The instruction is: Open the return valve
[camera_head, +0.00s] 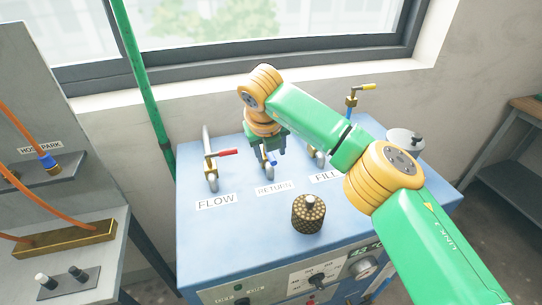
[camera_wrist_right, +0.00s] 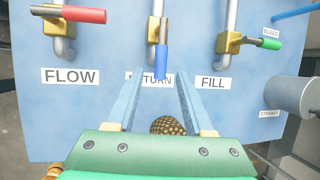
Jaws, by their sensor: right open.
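The return valve is behind the RETURN label, with a brass body and a blue-tipped lever (camera_wrist_right: 161,60). In the right wrist view the lever points down toward the RETURN label (camera_wrist_right: 150,77), in line with its pipe. In the head view a bit of the blue lever (camera_head: 271,159) shows below my right gripper (camera_head: 268,150), which hides most of the valve. In the wrist view the right gripper (camera_wrist_right: 158,88) is open and empty. Its two fingers stand on either side of the label, and the lever tip lies just beyond the gap between them. My left gripper is not in view.
To the left is the red FLOW lever (camera_wrist_right: 83,14), to the right the green-tipped lever (camera_wrist_right: 268,43) above FILL. A dark knurled knob (camera_head: 308,213) stands in front on the blue bench (camera_head: 245,240). A grey cylinder (camera_wrist_right: 292,96) is at the right.

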